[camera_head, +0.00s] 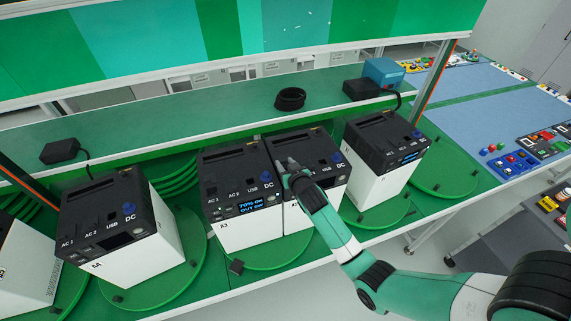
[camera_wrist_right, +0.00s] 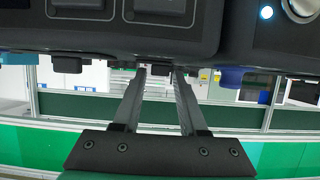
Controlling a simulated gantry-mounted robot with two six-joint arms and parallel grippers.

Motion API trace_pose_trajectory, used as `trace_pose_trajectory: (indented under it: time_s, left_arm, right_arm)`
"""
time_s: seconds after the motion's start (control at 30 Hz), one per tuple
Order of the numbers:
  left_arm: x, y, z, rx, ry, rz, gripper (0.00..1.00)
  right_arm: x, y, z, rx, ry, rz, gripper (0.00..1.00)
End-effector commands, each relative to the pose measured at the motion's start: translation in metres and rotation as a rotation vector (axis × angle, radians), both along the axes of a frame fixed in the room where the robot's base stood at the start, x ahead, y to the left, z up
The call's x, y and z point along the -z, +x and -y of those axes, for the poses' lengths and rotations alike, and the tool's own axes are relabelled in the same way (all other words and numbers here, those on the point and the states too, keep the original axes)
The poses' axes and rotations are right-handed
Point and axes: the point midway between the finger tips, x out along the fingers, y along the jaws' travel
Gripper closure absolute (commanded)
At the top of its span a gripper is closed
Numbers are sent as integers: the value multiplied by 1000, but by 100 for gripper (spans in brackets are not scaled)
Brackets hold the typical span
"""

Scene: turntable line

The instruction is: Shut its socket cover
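Several power units with black tops and white bodies stand in a row. My right gripper (camera_head: 290,166) is at the front upper edge of the black top of one unit (camera_head: 305,145), just right of the unit marked A3 (camera_head: 250,235). The arm hides much of that unit's front. In the right wrist view the two fingers of my right gripper (camera_wrist_right: 160,78) are apart, close to a dark panel with rounded square covers (camera_wrist_right: 164,10). A small black tab (camera_wrist_right: 153,70) shows near the fingertips; I cannot tell if they touch it. My left gripper is not in view.
The units stand on green turntables (camera_head: 190,275). Neighbouring units stand close on both sides, one marked A4 (camera_head: 130,255) at left. A shelf behind holds a black coil (camera_head: 290,99), a black box (camera_head: 362,90) and a blue box (camera_head: 384,72).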

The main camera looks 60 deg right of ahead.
Motion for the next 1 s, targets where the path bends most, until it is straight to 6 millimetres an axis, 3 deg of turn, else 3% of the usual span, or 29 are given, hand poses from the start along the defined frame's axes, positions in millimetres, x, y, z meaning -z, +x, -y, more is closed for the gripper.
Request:
trace_pose_trajectory:
  time_s: [0.03, 0.2, 1.0]
  left_arm:
    - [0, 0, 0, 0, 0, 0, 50]
    - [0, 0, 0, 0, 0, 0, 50]
    - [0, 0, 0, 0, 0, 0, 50]
  right_arm:
    - [0, 0, 0, 0, 0, 0, 69]
    - [0, 0, 0, 0, 0, 0, 99]
    - [0, 0, 0, 0, 0, 0, 100]
